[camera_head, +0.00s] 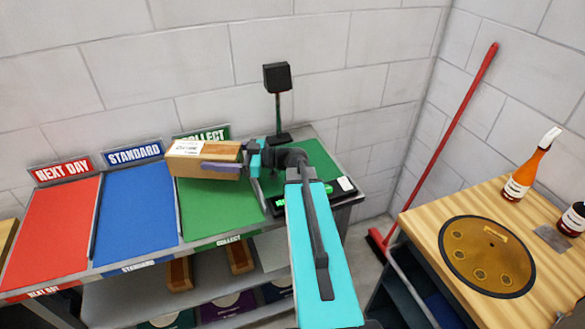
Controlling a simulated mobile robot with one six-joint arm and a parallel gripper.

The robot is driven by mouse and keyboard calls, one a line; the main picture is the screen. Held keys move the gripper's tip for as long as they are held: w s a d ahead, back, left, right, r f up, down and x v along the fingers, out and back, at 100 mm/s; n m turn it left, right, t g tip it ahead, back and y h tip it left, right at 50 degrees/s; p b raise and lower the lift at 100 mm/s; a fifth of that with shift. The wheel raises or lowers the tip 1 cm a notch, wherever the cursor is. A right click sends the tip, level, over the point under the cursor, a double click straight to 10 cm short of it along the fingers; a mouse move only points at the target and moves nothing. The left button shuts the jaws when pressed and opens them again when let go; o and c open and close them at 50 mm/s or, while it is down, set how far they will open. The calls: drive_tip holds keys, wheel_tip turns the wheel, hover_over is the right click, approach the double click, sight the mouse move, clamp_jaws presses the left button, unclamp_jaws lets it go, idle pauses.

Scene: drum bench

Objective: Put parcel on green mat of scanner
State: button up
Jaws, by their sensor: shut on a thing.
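The parcel (190,163) is a brown box with a white label on top. My gripper (232,160) is shut on its right end, with one dark finger along the near side. The parcel shows in front of the back of the green COLLECT bay (215,215) and hides part of its sign. I cannot tell its exact height above the bay. The scanner (277,78) has a black head on a thin post, right of the parcel. Its green mat (322,162) lies to the right, partly hidden behind my arm.
The blue STANDARD bay (135,215) and red NEXT DAY bay (50,235) are to the left, with raised dividers between bays. Boxes sit on a lower shelf. At right are a red broom (440,145) and a wooden bench (425,222) with bottles and a round plate.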

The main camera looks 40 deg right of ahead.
drive_tip(key=s+d+r+m+t+h+b, duration=0.1)
drive_tip(key=s+d, duration=0.3)
drive_tip(key=d, duration=0.5)
drive_tip(key=s+d+r+m+t+h+b, duration=0.1)
drive_tip(key=s+d, duration=0.3)
drive_tip(key=d, duration=0.6)
drive_tip(key=s+d+r+m+t+h+b, duration=0.1)
drive_tip(key=s+d+m+h, duration=0.1)
drive_tip(key=d, duration=0.8)
drive_tip(key=shift+s+h, duration=0.6)
drive_tip(key=shift+s, duration=0.55)
drive_tip(key=shift+d, duration=0.1)
wheel_tip(320, 180, down, 6)
drive_tip(key=p, duration=0.1)
drive_tip(key=shift+f, duration=0.2)
drive_tip(key=shift+f+p, duration=0.45)
drive_tip(key=shift+f, duration=1.3)
drive_tip(key=shift+f, duration=0.1)
drive_tip(key=o, duration=1.6)
drive_tip(key=shift+f, duration=0.1)
drive_tip(key=shift+o, duration=0.2)
